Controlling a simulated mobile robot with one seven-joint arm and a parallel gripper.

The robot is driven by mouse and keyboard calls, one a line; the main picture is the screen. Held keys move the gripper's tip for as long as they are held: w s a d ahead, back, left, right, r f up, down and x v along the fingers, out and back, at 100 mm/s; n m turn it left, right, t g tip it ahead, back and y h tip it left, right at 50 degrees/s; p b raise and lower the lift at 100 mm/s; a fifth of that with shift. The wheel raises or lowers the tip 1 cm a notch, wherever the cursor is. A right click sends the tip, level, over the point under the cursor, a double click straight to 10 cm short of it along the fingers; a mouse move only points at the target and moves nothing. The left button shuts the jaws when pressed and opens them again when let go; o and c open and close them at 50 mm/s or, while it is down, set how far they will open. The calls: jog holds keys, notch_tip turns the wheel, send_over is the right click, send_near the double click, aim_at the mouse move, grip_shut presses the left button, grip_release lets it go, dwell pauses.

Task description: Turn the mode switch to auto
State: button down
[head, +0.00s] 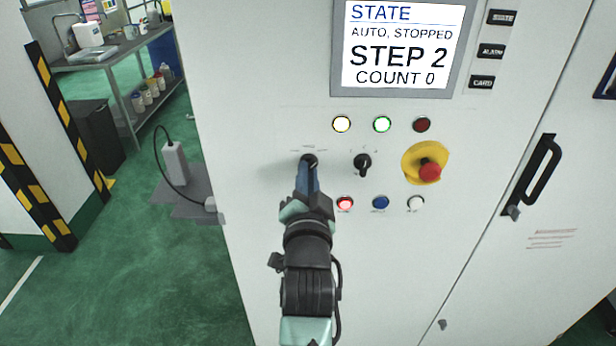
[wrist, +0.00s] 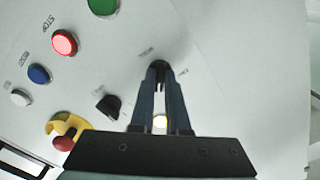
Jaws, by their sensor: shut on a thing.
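The mode switch (head: 309,159) is a dark rotary knob on the light cabinet panel, left of a second black rotary knob (head: 363,163). My gripper (head: 309,170) reaches up to the mode switch from below in the head view and is shut on it. In the wrist view, the blue-grey fingers of my gripper (wrist: 159,78) close around the dark knob (wrist: 158,66). The fingers hide most of the knob, and its pointer direction cannot be told. The screen (head: 402,45) reads STATE, AUTO, STOPPED, STEP 2, COUNT 0.
A red emergency stop (head: 429,171) on a yellow base sits at the right. A lit red button (head: 345,203), a blue button (head: 380,202) and a white button (head: 415,203) are below. Yellow and green lamps are lit above; the red lamp (head: 421,125) is dark. A door handle (head: 533,174) stands out farther right.

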jog(key=shift+m, duration=0.5)
jog(key=c, duration=0.9)
grip_release()
jog(key=shift+s, duration=0.1)
jog(key=s+b, duration=0.3)
jog(key=s, duration=0.9)
jog(key=shift+s, duration=0.4)
